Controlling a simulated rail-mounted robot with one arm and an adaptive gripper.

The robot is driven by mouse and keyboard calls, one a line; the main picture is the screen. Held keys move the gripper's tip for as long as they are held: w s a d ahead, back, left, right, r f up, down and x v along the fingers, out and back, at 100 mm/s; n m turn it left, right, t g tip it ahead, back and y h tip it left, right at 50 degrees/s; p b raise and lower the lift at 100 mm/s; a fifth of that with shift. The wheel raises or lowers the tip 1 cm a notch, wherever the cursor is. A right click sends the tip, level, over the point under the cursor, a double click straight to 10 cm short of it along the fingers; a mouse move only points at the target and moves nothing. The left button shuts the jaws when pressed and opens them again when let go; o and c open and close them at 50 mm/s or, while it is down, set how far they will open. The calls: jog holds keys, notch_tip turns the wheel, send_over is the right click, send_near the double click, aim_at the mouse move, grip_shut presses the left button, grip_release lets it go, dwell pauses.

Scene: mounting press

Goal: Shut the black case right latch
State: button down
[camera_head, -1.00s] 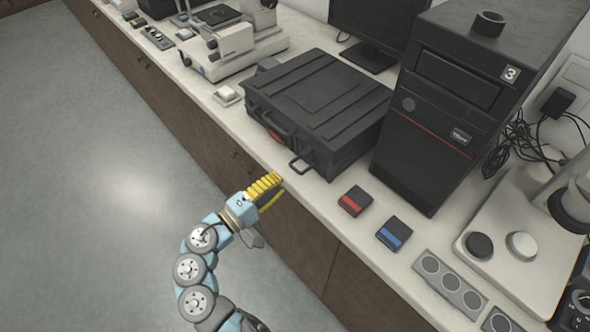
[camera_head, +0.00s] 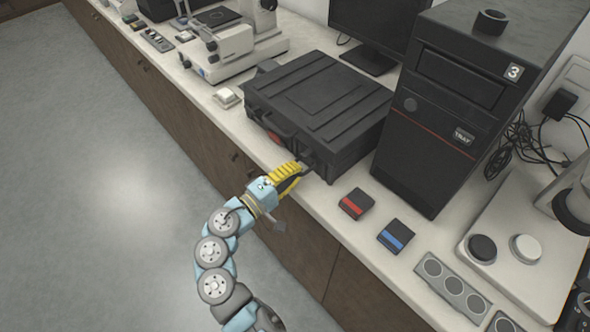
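The black case (camera_head: 322,98) sits on the counter with its lid down, its front facing my arm. Its right latch (camera_head: 307,158) is at the right part of the front face, mostly hidden by my gripper. My gripper (camera_head: 301,170), with yellow ribbed fingers, is right at this latch, its fingertips touching or nearly touching it. Whether the fingers are closed on the latch cannot be made out. The case's handle (camera_head: 272,127) is on the front, left of my gripper.
A black computer tower (camera_head: 436,125) stands close to the case's right side. A red-striped box (camera_head: 355,203) and a blue-striped box (camera_head: 396,236) lie on the counter right of my gripper. A small white-topped block (camera_head: 227,97) lies left of the case.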

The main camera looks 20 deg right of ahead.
jog(key=shift+r+p, duration=0.2)
jog(key=shift+p, duration=0.15)
